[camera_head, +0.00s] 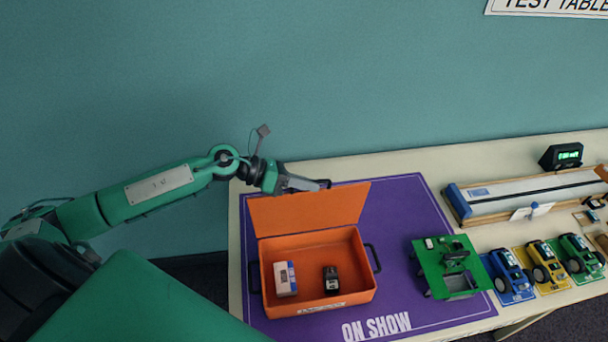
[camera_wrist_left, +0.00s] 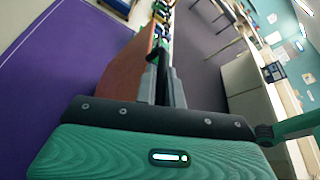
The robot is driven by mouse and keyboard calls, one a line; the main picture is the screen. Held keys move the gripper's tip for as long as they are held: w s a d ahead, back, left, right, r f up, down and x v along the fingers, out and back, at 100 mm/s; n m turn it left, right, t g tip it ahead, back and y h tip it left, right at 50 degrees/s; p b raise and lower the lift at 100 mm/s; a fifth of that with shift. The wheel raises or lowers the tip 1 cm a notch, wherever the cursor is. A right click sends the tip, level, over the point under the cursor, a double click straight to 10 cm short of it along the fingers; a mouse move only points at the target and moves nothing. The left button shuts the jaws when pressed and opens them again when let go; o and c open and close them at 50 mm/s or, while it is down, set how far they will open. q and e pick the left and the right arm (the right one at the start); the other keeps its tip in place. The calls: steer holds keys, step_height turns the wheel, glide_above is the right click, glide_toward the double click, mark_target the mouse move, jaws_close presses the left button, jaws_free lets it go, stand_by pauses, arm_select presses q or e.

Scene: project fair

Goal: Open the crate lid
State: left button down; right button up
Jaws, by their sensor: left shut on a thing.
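The orange crate (camera_head: 364,272) stands on the purple mat with its lid (camera_head: 310,208) raised, standing up along the crate's back edge. The inside is in plain view. My left gripper (camera_head: 316,185) is at the lid's top edge, shut on the dark lid handle, which the fingers partly hide. My right gripper is in neither view.
The crate holds a white and blue box (camera_head: 285,279) and a small black item (camera_head: 331,281). Right of it are a green board model (camera_head: 450,266), several toy tractors (camera_head: 508,276) and a long track (camera_head: 530,190). A wall stands behind the table.

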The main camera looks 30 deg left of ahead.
arm_select(q)
steer(key=shift+f, duration=0.1)
steer(key=c, duration=1.5)
jaws_free()
steer(key=shift+s+a+b, duration=0.25)
steer(key=shift+a+b, duration=0.15)
steer(key=shift+a, duration=0.15)
steer(key=b+v, duration=0.3)
steer(key=v, duration=1)
steer(key=shift+d+r, duration=0.15)
steer(key=shift+r, duration=0.1)
